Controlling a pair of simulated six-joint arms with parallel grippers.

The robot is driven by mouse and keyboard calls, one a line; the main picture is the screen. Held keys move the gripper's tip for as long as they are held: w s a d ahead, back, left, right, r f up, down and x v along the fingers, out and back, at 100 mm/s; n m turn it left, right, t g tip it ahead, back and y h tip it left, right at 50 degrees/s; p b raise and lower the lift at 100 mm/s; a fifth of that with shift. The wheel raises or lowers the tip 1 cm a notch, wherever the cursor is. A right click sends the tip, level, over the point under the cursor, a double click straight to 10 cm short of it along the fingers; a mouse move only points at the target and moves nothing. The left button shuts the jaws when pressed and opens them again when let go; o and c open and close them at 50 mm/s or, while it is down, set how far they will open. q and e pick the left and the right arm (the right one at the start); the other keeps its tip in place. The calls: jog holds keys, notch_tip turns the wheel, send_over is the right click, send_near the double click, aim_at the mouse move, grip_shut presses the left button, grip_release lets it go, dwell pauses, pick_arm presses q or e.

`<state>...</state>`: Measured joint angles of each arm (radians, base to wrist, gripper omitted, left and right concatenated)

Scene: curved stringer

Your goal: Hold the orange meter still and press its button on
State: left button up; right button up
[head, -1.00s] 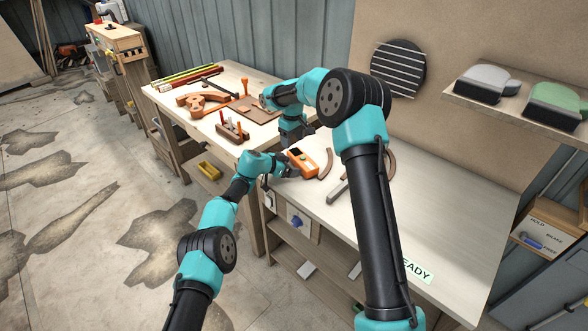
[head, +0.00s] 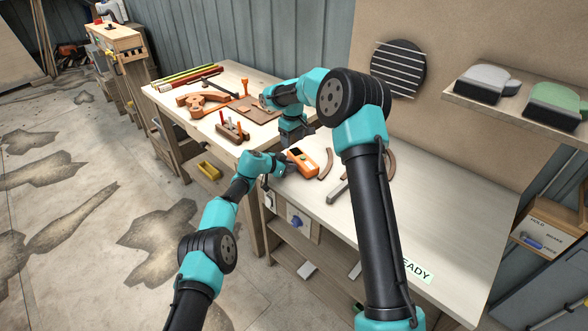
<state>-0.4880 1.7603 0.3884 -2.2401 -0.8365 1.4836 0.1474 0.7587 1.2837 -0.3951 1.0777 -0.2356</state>
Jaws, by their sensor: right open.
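The orange meter (head: 305,163), with a dark screen at its upper end, lies on the pale workbench (head: 440,215) near its left edge. My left gripper (head: 287,168) is small and dark at the meter's left side. Its fingers are too small to tell whether they grip the meter. My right arm reaches over the bench and its wrist bends down above and behind the meter. My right gripper (head: 293,143) is open just beyond the meter's far end, partly hidden by its own wrist. The meter's button is too small to make out.
A curved brown strip (head: 325,163) lies right of the meter, and a grey bar (head: 338,191) lies nearer. A second bench behind carries a wooden plane (head: 232,132) and other tools. The bench's front right is clear apart from a READY label (head: 416,271).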

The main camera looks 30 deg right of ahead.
pick_arm(q)
grip_shut()
jog(key=shift+c, duration=1.3)
grip_release()
jog(key=o, duration=1.5)
